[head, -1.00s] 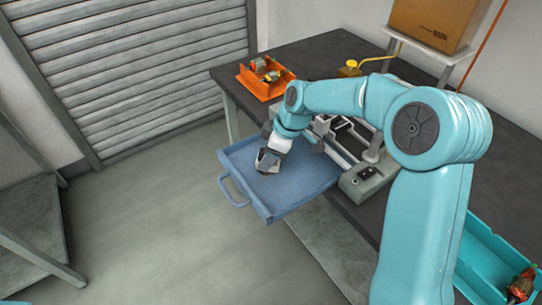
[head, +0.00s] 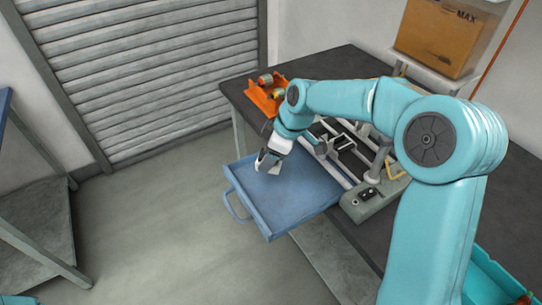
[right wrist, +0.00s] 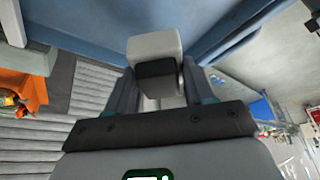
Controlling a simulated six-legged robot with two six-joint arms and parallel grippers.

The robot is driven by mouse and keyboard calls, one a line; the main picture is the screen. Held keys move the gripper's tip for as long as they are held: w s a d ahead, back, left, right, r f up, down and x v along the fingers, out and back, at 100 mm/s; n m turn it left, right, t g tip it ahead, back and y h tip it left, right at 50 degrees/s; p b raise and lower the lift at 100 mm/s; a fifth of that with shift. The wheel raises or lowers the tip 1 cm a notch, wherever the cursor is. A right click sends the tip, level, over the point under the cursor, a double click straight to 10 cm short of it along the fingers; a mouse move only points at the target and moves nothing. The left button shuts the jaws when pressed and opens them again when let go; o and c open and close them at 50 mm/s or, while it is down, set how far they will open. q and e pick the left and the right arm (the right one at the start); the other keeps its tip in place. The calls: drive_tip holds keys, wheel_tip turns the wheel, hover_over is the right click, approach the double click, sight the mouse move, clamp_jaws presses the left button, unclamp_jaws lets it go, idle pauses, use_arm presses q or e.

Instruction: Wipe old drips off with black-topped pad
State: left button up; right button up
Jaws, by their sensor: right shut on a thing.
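A blue tray (head: 262,218) with a handle juts out from the dark bench's front. In the right wrist view my right gripper (right wrist: 158,88) is shut on a small block-shaped pad (right wrist: 152,45), light grey with a black part. The pad is mostly hidden in the head view. I cannot make out any drips on the tray. My left gripper is out of view.
An orange bin (head: 262,97) with small parts stands at the bench's back left. A grey machine with rails (head: 372,200) stands right behind the tray. A cardboard box (head: 437,38) sits on a raised shelf. The floor left of the tray is clear.

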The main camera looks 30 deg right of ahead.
drive_tip(key=shift+r, duration=0.65)
drive_tip(key=shift+w+r+p, duration=0.25)
drive_tip(key=shift+r+p, duration=0.05)
drive_tip(key=shift+p, duration=0.2)
drive_tip(key=shift+s+r, duration=0.1)
drive_tip(key=shift+s, duration=0.1)
drive_tip(key=shift+w, duration=0.2)
